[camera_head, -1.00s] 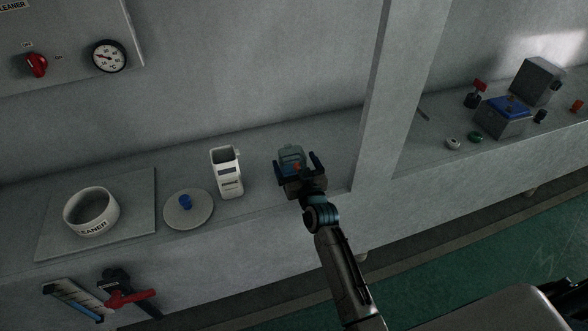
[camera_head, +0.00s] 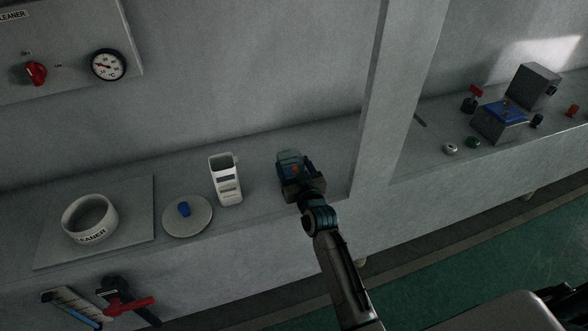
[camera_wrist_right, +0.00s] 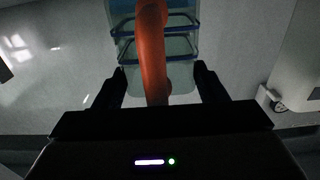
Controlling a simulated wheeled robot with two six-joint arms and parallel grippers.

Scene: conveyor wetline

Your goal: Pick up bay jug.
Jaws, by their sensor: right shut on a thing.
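The bay jug (camera_head: 289,157) is a pale, see-through jug with blue bands and an orange handle. It stands on the grey counter in the head view, right of a white jug. In the right wrist view the jug (camera_wrist_right: 183,72) is upright between the two dark fingers, with its orange handle toward the camera. My right gripper (camera_head: 297,169) is shut on the jug; it also shows in the right wrist view (camera_wrist_right: 160,88). The gripper hides the jug's lower front in the head view. My left gripper is not in view.
The white jug (camera_head: 226,180) stands close on the left. Farther left are a round lid (camera_head: 188,221) with a blue knob and a white ring-shaped tub (camera_head: 90,219) on a flat plate. A grey post (camera_head: 385,110) rises just right of the gripper. The wall is behind.

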